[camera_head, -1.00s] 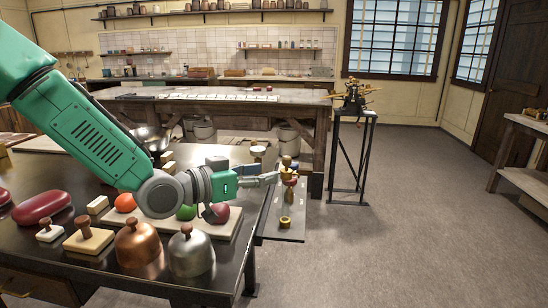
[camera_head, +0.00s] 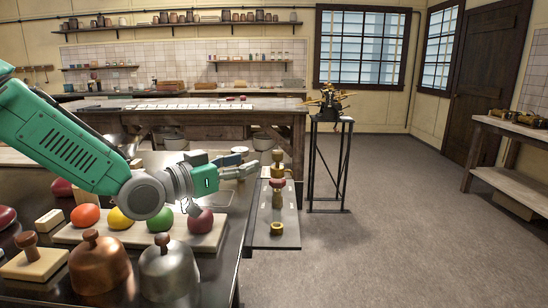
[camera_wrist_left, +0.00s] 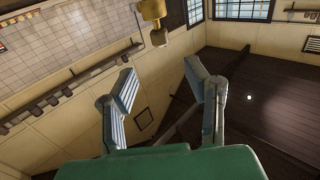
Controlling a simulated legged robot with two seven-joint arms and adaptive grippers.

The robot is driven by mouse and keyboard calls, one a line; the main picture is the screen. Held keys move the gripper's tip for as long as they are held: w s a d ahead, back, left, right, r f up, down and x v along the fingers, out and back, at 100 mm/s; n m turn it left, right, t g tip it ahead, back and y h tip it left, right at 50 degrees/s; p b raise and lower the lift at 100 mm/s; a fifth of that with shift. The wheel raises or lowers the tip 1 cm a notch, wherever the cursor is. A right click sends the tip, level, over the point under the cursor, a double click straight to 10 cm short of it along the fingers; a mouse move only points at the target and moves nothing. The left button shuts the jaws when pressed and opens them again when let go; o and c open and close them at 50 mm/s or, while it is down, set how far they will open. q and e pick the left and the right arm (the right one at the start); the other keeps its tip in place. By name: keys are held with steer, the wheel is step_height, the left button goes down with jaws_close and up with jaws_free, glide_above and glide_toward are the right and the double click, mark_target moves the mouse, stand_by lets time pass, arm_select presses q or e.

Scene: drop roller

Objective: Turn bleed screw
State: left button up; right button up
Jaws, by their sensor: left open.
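A brass fitting (camera_head: 278,170) with a red-brown collar stands upright on a dark plate (camera_head: 262,232) at the table's right edge. I cannot tell which part of it is the bleed screw. A loose-looking brass ring (camera_head: 277,228) sits nearer on the same plate. My left gripper (camera_head: 252,170) is just left of the fitting's upper part, level with it, and looks apart from it. In the left wrist view my left gripper (camera_wrist_left: 160,80) has its two fingers spread with nothing between them. A brass piece (camera_wrist_left: 153,12) shows beyond the fingers at the top. My right gripper is out of view.
A board of coloured balls (camera_head: 160,240) lies under my left arm. Copper (camera_head: 98,262) and steel (camera_head: 168,265) bell-shaped weights stand at the front. A tall stand (camera_head: 328,165) is beyond the plate. The floor to the right is clear.

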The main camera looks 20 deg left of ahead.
mark_target(274, 156)
arm_select(q)
steer(key=x, duration=1)
steer(key=shift+w+a+f, duration=0.1)
steer(key=shift+w+f, duration=0.05)
steer(key=shift+w, duration=0.15)
steer(key=shift+d, duration=0.4)
jaws_close()
